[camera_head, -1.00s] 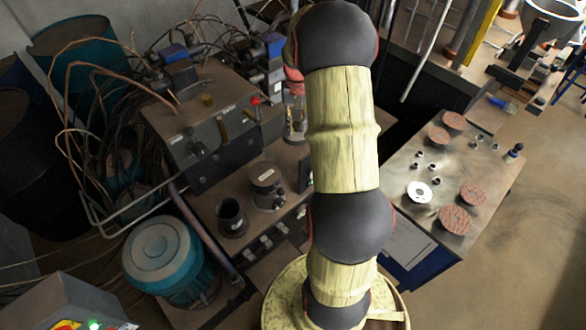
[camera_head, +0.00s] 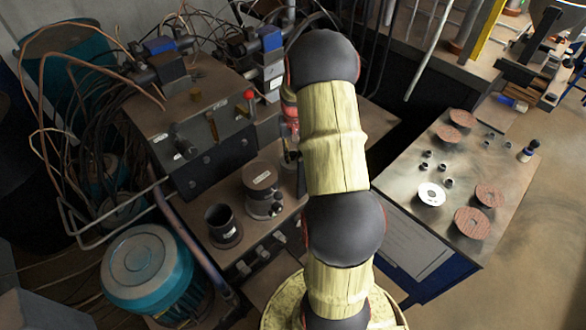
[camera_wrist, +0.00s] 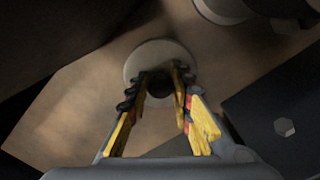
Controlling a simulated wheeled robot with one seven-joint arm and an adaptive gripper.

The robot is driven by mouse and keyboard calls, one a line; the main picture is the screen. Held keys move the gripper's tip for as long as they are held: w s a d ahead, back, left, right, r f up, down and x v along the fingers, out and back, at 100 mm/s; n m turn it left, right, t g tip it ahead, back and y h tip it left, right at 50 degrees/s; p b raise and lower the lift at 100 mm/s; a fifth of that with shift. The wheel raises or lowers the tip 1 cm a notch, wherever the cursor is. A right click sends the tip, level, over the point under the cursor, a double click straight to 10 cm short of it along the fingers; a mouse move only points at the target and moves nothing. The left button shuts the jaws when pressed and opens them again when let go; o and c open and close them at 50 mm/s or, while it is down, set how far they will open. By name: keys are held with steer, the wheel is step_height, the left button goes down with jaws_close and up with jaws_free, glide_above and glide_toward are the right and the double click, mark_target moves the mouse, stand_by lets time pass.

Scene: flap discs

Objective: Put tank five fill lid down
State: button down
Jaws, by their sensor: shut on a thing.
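In the wrist view my gripper (camera_wrist: 160,85) is shut on the dark knob of a round, pale lid (camera_wrist: 137,65). The lid lies beyond the fingertips, over a brown surface; I cannot tell whether it touches that surface. In the head view my arm hides the gripper and the lid. An open dark cylinder (camera_head: 222,224) stands on the brown bench left of my arm. A closed, labelled cylinder (camera_head: 262,190) stands beside it. I cannot read which one is tank five.
A dark control box with levers (camera_head: 190,130) stands behind the cylinders. A blue motor-like drum (camera_head: 150,270) is at lower left. At right, a metal table (camera_head: 400,190) holds reddish discs (camera_head: 472,222), a white disc (camera_head: 431,194) and small nuts.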

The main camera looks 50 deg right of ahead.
mark_target(293, 165)
steer(key=shift+f+b, duration=0.7)
steer(key=shift+f, duration=2.3)
steer(key=shift+f, duration=0.15)
steer(key=c, duration=1.6)
jaws_free()
